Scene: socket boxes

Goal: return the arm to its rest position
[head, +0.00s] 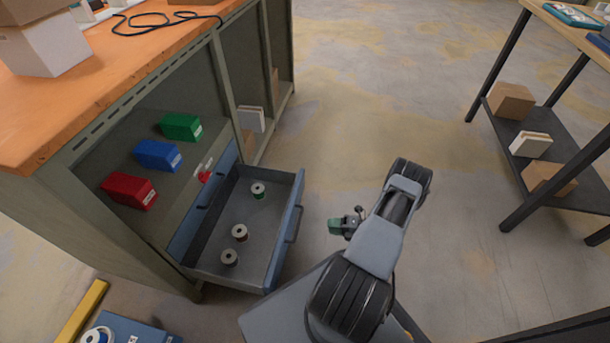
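My arm (378,245) rises from my base at the bottom centre and bends over at an elbow joint. My gripper (346,224) appears as a small dark part left of the upper link, over the floor and right of the open drawer. A small dark green piece shows at its end. I cannot tell whether that piece is part of the gripper or something held. The fingers are too small and partly hidden to read.
The blue-fronted drawer (283,243) stands open from the workbench, with 3 spools inside. Red (128,191), blue (158,155) and green (181,126) boxes sit on the bench shelf. A dark-legged table (515,120) stands right. Floor between is clear.

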